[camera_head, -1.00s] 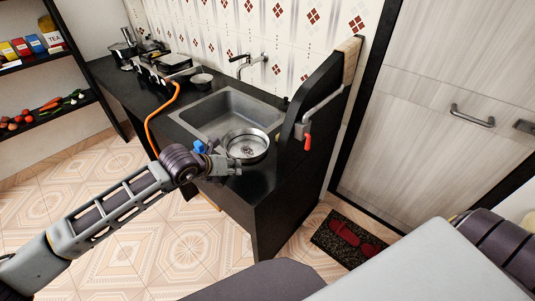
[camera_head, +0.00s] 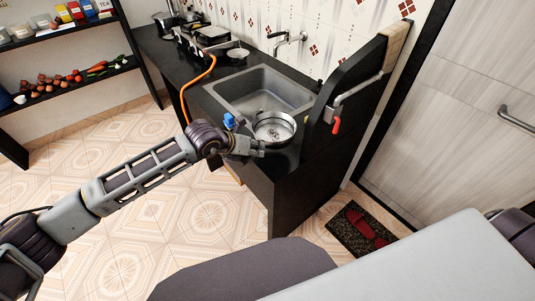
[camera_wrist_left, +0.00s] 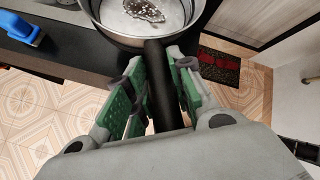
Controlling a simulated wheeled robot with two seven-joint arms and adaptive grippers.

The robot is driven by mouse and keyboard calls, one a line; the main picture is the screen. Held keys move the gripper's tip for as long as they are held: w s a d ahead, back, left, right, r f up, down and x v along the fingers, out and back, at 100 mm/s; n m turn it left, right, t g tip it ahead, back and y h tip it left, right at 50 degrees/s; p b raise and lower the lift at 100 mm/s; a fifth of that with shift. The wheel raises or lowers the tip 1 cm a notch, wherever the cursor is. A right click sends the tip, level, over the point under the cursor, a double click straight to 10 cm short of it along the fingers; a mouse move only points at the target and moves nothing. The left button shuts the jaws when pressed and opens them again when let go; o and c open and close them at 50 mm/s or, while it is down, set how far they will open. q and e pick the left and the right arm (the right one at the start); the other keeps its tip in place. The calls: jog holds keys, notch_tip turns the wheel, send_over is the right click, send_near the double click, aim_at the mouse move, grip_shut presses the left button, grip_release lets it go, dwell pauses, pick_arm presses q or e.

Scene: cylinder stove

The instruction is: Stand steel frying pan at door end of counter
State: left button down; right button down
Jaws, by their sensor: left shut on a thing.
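The steel frying pan (camera_head: 274,127) is a round, shiny, shallow pan at the near corner of the black counter (camera_head: 287,160), by the sink's near edge. It is upright. My left gripper (camera_head: 255,149) is shut on its dark handle, which runs between the green-padded fingers (camera_wrist_left: 160,92) in the left wrist view. The pan (camera_wrist_left: 145,22) shows at the top of that view with something speckled or reflected inside. I cannot tell whether its base touches the counter. The door (camera_head: 465,110) is at the right. My right gripper is not in view.
The sink (camera_head: 258,90) lies just behind the pan. A blue object (camera_head: 229,120) is left of the gripper. The stove (camera_head: 205,38) with an orange hose is farther back.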

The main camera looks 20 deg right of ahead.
pick_arm(q)
notch_tip(320, 180, down, 8)
jog(key=shift+p, duration=0.4)
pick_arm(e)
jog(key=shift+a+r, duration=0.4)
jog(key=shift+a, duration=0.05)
pick_arm(q)
jog(key=shift+f, duration=0.15)
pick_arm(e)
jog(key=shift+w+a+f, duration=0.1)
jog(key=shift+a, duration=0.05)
pick_arm(q)
jog(key=c, duration=1.2)
grip_release()
jog(key=shift+c, duration=0.2)
